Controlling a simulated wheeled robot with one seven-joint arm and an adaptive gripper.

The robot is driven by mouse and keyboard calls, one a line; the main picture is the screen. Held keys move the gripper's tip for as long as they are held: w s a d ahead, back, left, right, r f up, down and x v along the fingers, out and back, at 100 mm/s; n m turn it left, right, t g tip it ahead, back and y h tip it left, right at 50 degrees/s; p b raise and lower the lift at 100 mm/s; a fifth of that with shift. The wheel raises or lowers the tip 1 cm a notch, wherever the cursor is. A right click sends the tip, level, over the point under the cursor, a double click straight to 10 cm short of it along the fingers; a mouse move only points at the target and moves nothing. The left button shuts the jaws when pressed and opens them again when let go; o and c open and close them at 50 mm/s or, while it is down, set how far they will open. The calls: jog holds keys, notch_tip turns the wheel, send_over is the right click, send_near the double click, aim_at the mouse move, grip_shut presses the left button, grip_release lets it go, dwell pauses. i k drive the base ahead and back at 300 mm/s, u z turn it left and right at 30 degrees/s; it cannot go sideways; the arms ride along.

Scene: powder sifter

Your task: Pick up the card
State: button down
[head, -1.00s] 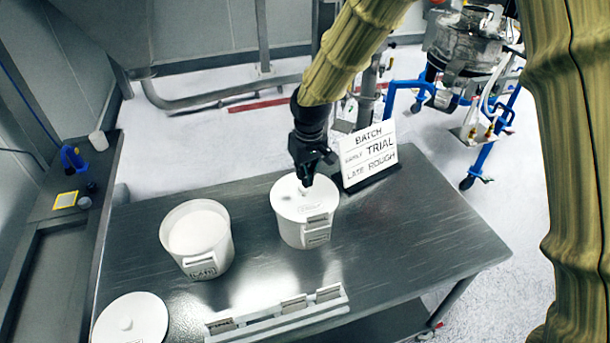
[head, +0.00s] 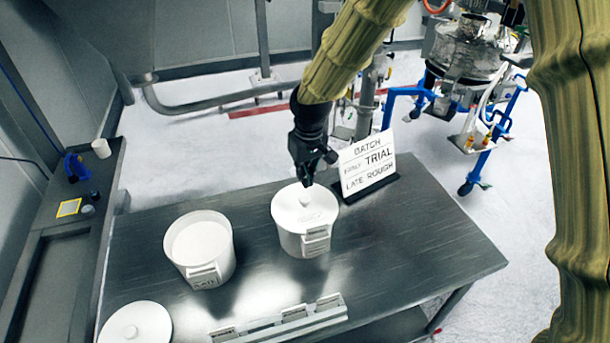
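Small cards stand in a long pale rack (head: 280,326) at the table's front edge; a middle card (head: 294,312) and a right card (head: 328,302) show there. Another card (head: 316,240) is in the holder on the front of the lidded white tub (head: 290,243). The open white tub (head: 222,262) holds white powder and has a labelled card (head: 205,280) on its front. My gripper (head: 316,178) hangs just above the lidded tub's knob, behind and above the cards. It holds nothing that I can see. Its finger opening is too small and dark to judge.
A sign (head: 367,165) reading BATCH, EARLY TRIAL, LATE ROUGH stands on the table right of my gripper. A loose round lid (head: 136,325) lies front left. The table's right side (head: 430,240) is clear. A side bench (head: 60,240) runs along the left.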

aim_at(325, 304)
jog(key=k, duration=1)
